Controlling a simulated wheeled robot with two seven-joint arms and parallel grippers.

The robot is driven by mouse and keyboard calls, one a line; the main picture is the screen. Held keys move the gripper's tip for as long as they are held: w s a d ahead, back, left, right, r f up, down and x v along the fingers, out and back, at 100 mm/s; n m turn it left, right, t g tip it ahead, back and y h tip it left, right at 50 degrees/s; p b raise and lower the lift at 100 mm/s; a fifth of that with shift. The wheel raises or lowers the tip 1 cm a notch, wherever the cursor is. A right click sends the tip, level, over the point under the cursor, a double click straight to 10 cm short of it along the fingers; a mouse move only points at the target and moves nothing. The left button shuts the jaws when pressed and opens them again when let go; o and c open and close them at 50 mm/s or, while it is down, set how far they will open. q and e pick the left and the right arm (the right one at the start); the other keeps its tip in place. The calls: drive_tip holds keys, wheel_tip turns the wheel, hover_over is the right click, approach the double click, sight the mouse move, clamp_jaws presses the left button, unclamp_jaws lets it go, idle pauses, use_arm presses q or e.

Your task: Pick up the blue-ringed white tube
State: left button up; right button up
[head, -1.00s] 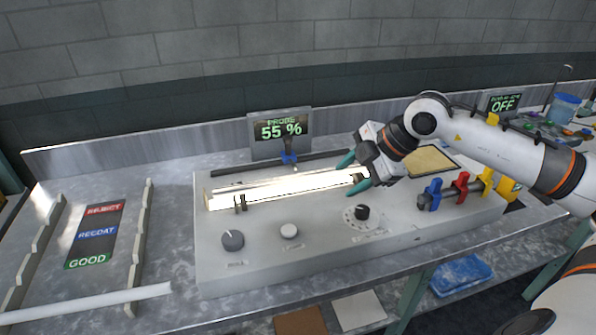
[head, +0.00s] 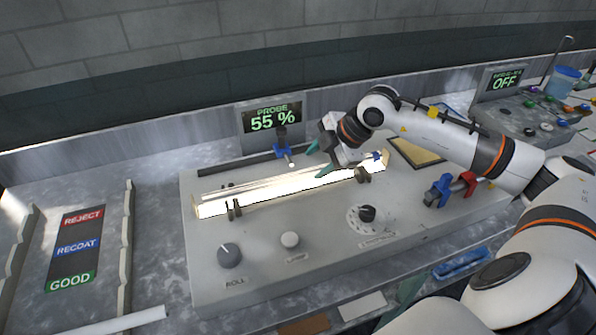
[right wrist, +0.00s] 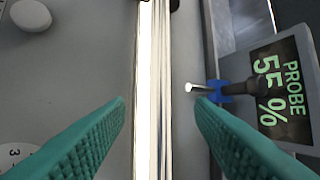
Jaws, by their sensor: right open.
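A long pale tube (head: 262,184) lies along the brightly lit strip (head: 205,209) of the grey bench unit, resting near small dark supports. A small blue mark (head: 376,156) shows near its right end; glare hides whether it is a ring on the tube. My right gripper (head: 318,160) is open above the strip. In the right wrist view the green fingers (right wrist: 160,103) stand apart on either side of the tube (right wrist: 162,60) and the lit strip, with nothing gripped. My left gripper is not in view.
The probe with its blue clamp (head: 281,150) stands close behind the strip, near the right gripper's fingers. The probe display (head: 272,118) reads 55 %. Knobs (head: 229,256) line the unit's front. A white tube (head: 115,322) lies at the lower left, below the sorting labels (head: 76,246).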

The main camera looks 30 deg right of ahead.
sight(305, 173)
drive_tip(key=p+x, duration=0.2)
drive_tip(key=x, duration=0.3)
drive_tip(key=shift+w+f, duration=0.2)
drive_tip(key=shift+f, duration=0.1)
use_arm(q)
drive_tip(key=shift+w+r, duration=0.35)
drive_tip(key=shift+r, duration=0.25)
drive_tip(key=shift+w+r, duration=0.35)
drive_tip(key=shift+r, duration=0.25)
use_arm(e)
clamp_jaws()
